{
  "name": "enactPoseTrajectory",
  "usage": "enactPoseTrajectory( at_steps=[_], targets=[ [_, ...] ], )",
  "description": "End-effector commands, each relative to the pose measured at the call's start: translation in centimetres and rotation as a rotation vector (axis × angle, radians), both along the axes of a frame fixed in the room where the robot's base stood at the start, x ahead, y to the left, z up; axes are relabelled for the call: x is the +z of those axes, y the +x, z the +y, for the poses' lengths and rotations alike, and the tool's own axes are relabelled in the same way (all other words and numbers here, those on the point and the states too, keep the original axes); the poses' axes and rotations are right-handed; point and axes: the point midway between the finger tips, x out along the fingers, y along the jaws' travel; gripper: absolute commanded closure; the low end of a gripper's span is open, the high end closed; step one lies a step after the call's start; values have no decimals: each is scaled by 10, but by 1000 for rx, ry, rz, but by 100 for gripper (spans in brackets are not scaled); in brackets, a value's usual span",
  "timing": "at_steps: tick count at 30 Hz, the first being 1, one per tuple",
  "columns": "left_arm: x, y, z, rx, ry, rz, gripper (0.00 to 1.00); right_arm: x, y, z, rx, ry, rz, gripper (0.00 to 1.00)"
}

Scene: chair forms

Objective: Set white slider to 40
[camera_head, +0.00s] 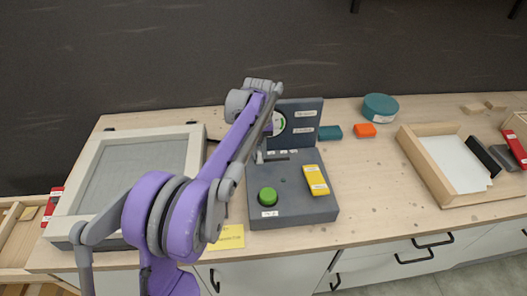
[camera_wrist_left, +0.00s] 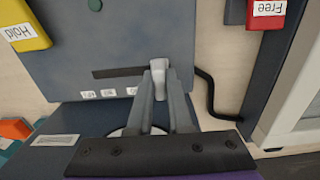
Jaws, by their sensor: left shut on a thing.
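The white slider knob (camera_wrist_left: 158,68) stands in a dark slot (camera_wrist_left: 115,72) on a grey control box (camera_head: 292,207). My left gripper (camera_wrist_left: 158,88) has its two fingers closed around the knob from the near side in the left wrist view. The knob is at or near the right end of the visible slot there, the left end in the head view. In the head view my left gripper (camera_head: 261,154) is at the box's back left, mostly hidden by its arm. Small white labels (camera_wrist_left: 108,93) line the slot; their print is too small to read. My right gripper is out of view.
The box carries a green button (camera_head: 267,196), a yellow block labelled Hold (camera_head: 316,181) and an upright panel (camera_head: 305,122) with a partly hidden dial (camera_head: 279,123). A framed grey panel (camera_head: 135,170) stands left; a wooden tray (camera_head: 450,160) stands right. A black cable (camera_wrist_left: 209,92) runs beside the box.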

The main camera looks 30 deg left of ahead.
Motion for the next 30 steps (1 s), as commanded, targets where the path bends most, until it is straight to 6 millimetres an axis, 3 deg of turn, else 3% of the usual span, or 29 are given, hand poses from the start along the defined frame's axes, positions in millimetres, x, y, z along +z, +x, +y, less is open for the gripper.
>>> enactPoseTrajectory(
  at_steps=[1, 2, 6, 15, 19, 30],
  targets=[
    [0, -1, 3, 2, 6, 3, 100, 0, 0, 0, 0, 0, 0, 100],
    [0, -2, 3, 3, 6, 3, 79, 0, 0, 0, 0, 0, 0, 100],
    [0, -1, 3, 2, 5, 3, 54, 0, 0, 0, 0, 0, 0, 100],
    [0, -1, 2, 2, 3, 2, 52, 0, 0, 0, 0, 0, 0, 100],
    [10, -1, 1, 2, 3, 2, 52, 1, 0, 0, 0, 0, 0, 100],
    [81, -1, 2, 2, 3, 2, 52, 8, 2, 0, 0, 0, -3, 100]
  ],
)
